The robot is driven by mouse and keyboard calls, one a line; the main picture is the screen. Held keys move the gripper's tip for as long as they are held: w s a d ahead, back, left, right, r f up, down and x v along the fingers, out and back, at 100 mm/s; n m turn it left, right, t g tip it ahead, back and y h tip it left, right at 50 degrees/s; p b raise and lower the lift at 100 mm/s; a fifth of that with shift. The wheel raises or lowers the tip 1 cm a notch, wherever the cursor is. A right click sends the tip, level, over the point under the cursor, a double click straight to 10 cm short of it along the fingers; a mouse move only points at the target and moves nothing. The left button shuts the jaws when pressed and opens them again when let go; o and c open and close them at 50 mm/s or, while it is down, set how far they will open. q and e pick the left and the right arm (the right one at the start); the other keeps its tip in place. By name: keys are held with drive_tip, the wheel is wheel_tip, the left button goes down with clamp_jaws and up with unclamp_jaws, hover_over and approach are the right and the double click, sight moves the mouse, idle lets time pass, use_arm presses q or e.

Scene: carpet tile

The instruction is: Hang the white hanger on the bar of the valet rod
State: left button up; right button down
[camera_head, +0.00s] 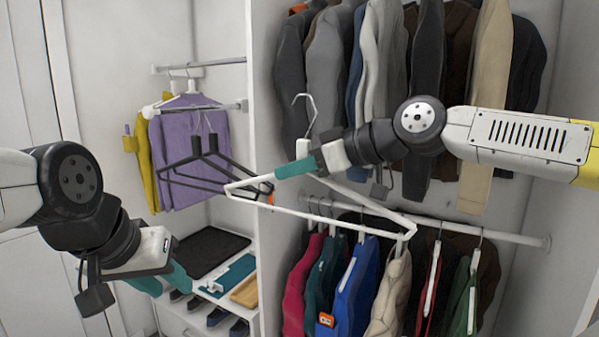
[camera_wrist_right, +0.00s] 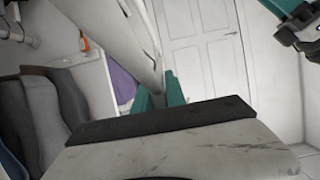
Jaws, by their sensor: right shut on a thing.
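The white hanger (camera_head: 330,219) is held in the air in front of the closet, its hook (camera_head: 305,97) pointing up and its body tilted down to the right. My right gripper (camera_head: 297,168) is shut on it near the neck. In the right wrist view, a white bar of the hanger (camera_wrist_right: 143,45) runs between the teal fingers (camera_wrist_right: 158,92). The valet rod's bar (camera_head: 195,108) is at the back left, with a purple garment and black hangers around it. The hanger's hook is apart from that bar, to its right. My left gripper (camera_head: 168,283) is low at left, empty, its teal fingers apart.
A second short rail (camera_head: 215,63) is above the valet rod. Clothes fill an upper row (camera_head: 380,75) and a lower rail (camera_head: 480,232) on the right. A white divider (camera_head: 262,90) separates the bays. A shelf (camera_head: 215,285) with folded items and shoes is below left.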

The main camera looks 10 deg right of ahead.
drive_tip(key=w+a+f, duration=0.1)
drive_tip(key=w+a, duration=1)
drive_tip(key=a, duration=0.3)
drive_tip(key=w+a+f, duration=0.1)
drive_tip(key=w+a, duration=1)
drive_tip(key=a, duration=0.3)
drive_tip(key=shift+a, duration=0.2)
idle(0.4)
drive_tip(key=c, duration=1.3)
unclamp_jaws()
